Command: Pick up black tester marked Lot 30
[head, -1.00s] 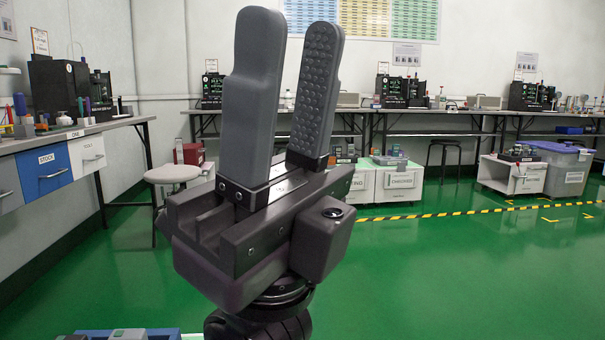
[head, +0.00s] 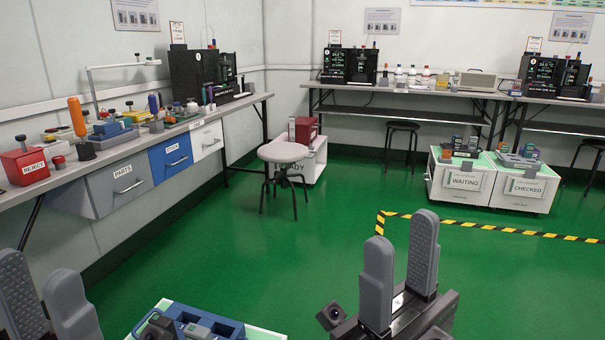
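My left gripper (head: 36,268) shows at the bottom left edge, fingers apart with nothing between them. My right gripper (head: 401,230) stands at bottom centre-right, pointing up, fingers apart and empty. A blue tray (head: 215,322) on a light top is cut off by the bottom edge between them; a dark object (head: 160,327) and a grey one are in or at it. Small devices (head: 462,146) stand on the WAITING cabinet (head: 460,183), and others (head: 520,161) on the CHECKED cabinet (head: 520,190). No Lot 30 marking is readable, so I cannot tell which is that tester.
A workbench (head: 100,165) with drawers runs along the left wall, holding a red REJECT box (head: 24,165) and an orange-handled tool (head: 77,117). A round stool (head: 283,152) stands before a white cabinet (head: 310,160). Green floor (head: 250,240) is clear in the middle, with yellow-black tape (head: 480,227) at right.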

